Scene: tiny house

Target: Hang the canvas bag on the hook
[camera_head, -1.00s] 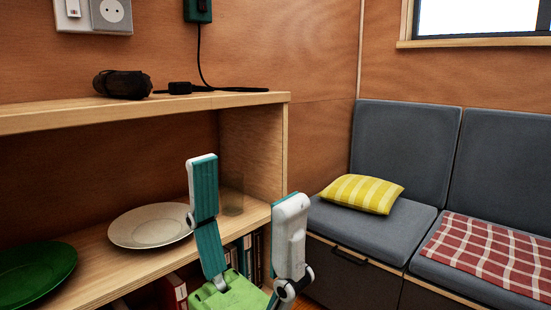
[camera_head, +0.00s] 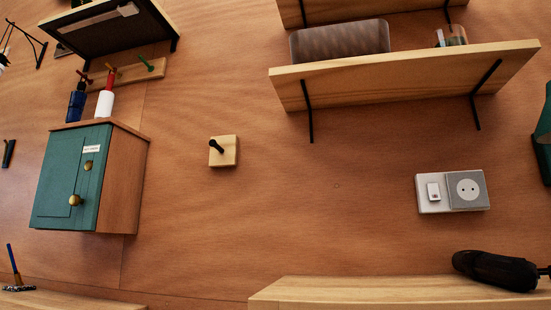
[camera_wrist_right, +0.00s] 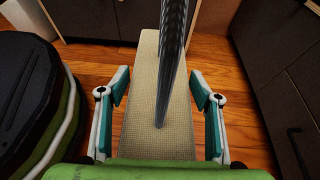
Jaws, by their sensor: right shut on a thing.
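In the right wrist view, my right gripper (camera_wrist_right: 160,82) is shut on the canvas bag (camera_wrist_right: 145,100), a beige woven panel between its teal fingers. A dark grey ribbed strip (camera_wrist_right: 172,55) runs across the bag; I cannot tell if it is the bag's strap. The bag and both grippers are out of the head view.
A teal wall cabinet (camera_head: 72,180) with bottles on top is left of the hook; a peg rail (camera_head: 150,71) is above it. A wooden shelf (camera_head: 400,75) is upper right, a socket (camera_head: 468,189) right. A dark round container (camera_wrist_right: 30,100) stands left of my right gripper.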

